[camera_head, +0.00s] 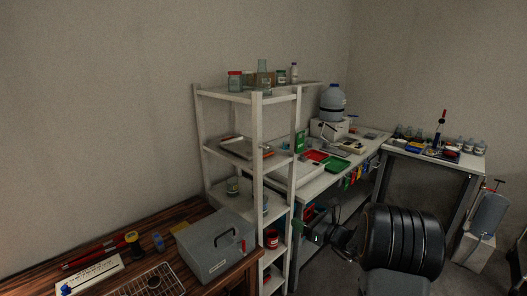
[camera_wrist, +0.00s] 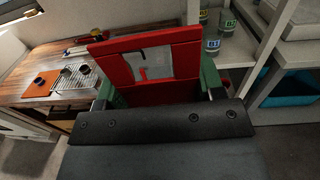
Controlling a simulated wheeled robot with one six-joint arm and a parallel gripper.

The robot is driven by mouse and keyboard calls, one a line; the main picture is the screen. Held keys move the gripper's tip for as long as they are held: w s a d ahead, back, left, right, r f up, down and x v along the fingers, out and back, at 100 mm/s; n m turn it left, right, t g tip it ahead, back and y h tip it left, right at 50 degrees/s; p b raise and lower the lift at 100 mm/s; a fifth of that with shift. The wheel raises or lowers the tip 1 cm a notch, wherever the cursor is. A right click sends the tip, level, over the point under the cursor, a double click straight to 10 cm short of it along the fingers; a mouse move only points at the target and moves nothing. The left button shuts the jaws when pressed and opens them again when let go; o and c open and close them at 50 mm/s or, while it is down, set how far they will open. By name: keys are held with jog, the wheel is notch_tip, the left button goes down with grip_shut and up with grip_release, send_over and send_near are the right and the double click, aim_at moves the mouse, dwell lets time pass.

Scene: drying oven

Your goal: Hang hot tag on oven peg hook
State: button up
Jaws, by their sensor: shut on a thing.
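My gripper (camera_wrist: 156,86) shows in the wrist view with green fingers on both sides of a red tag (camera_wrist: 105,50). It is shut on this red tag, which stands up in front of the camera. The tag has a pale grey patch with a small red mark. I cannot tell whether the patch is an opening or part of its face. In the head view, my gripper (camera_head: 314,236) is right of the white shelf rack, partly hidden by my dark arm. A grey box (camera_head: 205,248) with a small red peg-like part (camera_head: 243,246) sits on the wooden table. I cannot make out a peg hook for certain.
The white shelf rack (camera_head: 257,140) stands between the grey box and my gripper. A wire rack (camera_head: 150,283) lies on the wooden table (camera_head: 185,219). Bottles and jars stand on the shelves. A white bench (camera_head: 318,183) with trays stands behind.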

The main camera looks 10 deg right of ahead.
jog(key=s+d+r, duration=0.1)
jog(key=d+r, duration=0.7)
jog(key=r, duration=0.4)
jog(key=shift+s+r+m+h, duration=0.15)
jog(key=shift+r+m+h, duration=0.15)
jog(key=shift+h, duration=0.1)
